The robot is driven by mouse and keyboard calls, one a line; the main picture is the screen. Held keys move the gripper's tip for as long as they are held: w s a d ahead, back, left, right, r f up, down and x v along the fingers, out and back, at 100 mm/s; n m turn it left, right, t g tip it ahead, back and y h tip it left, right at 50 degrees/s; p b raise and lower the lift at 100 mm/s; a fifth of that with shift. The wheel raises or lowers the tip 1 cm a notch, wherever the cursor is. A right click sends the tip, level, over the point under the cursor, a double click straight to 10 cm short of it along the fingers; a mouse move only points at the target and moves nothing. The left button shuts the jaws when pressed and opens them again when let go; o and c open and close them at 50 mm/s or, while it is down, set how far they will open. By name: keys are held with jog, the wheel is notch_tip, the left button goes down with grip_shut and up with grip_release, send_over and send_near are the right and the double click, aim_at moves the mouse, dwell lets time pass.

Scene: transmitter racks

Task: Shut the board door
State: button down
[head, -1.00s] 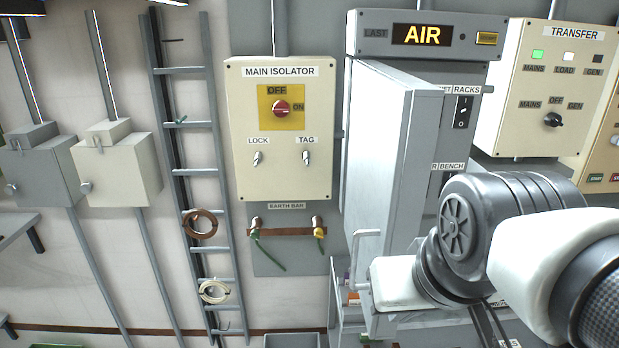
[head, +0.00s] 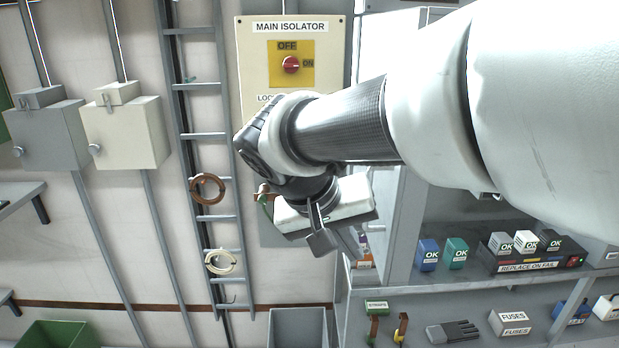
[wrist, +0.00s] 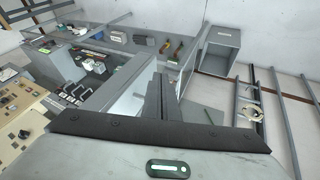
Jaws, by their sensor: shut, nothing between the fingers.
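The board door (head: 383,50) is a tall pale grey panel right of the main isolator in the head view. My arm crosses in front and hides most of it and the board's switches, so I cannot tell its exact angle. My gripper (head: 321,240) is shut and empty, pointing down, in front of and below the isolator and left of the shelving. In the wrist view the closed fingers (wrist: 159,102) are beside a pale grey panel (wrist: 125,90). I cannot tell whether they touch it.
The main isolator (head: 290,65) and ladder (head: 205,135) are on the wall at left. Shelving at right holds several OK-marked blocks (head: 457,253) and a fuse box (head: 510,322). A grey bin (head: 298,330) stands below my gripper.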

jog(key=w+a+f, duration=0.2)
jog(key=a, duration=0.1)
jog(key=w+d+f+b, duration=0.1)
jog(key=w+d+f, duration=0.2)
jog(key=d+f, duration=0.5)
jog(key=shift+w+d+t+h, duration=0.2)
jog(key=shift+w+t+h, duration=0.1)
jog(key=shift+w+h, duration=0.1)
